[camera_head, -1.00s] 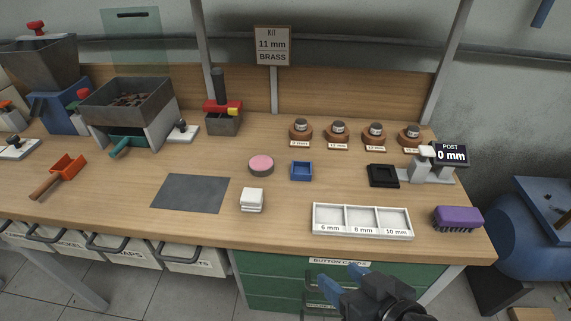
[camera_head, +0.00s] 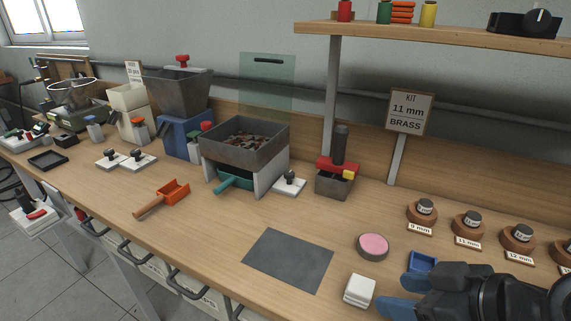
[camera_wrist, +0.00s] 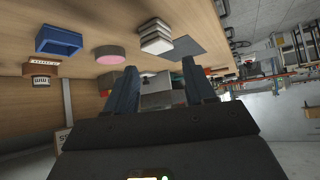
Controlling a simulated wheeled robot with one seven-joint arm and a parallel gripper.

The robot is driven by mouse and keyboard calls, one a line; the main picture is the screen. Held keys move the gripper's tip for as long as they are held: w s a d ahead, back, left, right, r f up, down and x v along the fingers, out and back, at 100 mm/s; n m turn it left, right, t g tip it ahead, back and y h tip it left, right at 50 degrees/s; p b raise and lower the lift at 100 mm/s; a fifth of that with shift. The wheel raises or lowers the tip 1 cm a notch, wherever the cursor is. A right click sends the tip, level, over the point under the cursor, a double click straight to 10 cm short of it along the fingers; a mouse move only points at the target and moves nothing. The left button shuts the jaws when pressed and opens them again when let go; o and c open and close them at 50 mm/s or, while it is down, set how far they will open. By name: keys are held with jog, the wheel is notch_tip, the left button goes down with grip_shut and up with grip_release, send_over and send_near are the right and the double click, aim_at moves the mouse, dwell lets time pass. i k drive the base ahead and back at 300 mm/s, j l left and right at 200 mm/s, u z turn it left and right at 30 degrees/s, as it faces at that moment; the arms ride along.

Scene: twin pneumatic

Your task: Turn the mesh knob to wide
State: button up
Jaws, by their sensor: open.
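A white plate with a black knob (camera_head: 290,181) stands just right of the grey sieve-like tray (camera_head: 246,141) in the head view. My gripper (camera_head: 408,294) is at the lower right, open and empty, over the front of the bench and well apart from these knobs. In the wrist view its two fingers (camera_wrist: 157,75) are spread.
White blocks (camera_head: 358,291), a pink disc (camera_head: 373,247) and a blue tray (camera_head: 422,262) are near my gripper. A dark mat (camera_head: 287,261) and an orange scoop (camera_head: 163,198) lie on the bench.

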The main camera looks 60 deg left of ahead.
aim_at(289, 176)
jog(key=i+j, duration=0.1)
jog(key=j, duration=1.05)
jog(key=i+j, duration=0.15)
jog(key=j, duration=0.45)
